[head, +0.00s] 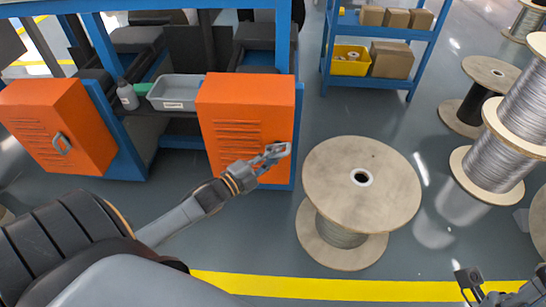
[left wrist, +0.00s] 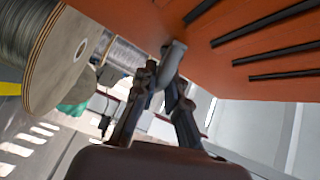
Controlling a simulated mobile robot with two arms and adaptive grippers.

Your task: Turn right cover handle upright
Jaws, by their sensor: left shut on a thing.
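The right orange cover (head: 245,108) has slotted vents, and its grey handle (head: 280,150) is at its lower right, partly hidden by my left gripper (head: 270,157). In the left wrist view, the orange cover (left wrist: 225,50) fills the upper right. The handle (left wrist: 173,58) is a grey bar that runs between the fingers of my left gripper (left wrist: 165,88), which is shut on it. I cannot tell the handle's exact angle. My right gripper (head: 468,282) is at the bottom right of the head view, away from the cover; its jaw opening is unclear.
A grey bin (head: 175,92) and a bottle (head: 127,96) stand between the covers. A large wooden spool (head: 350,185) stands close to the right of my left gripper. Other spools stand farther right.

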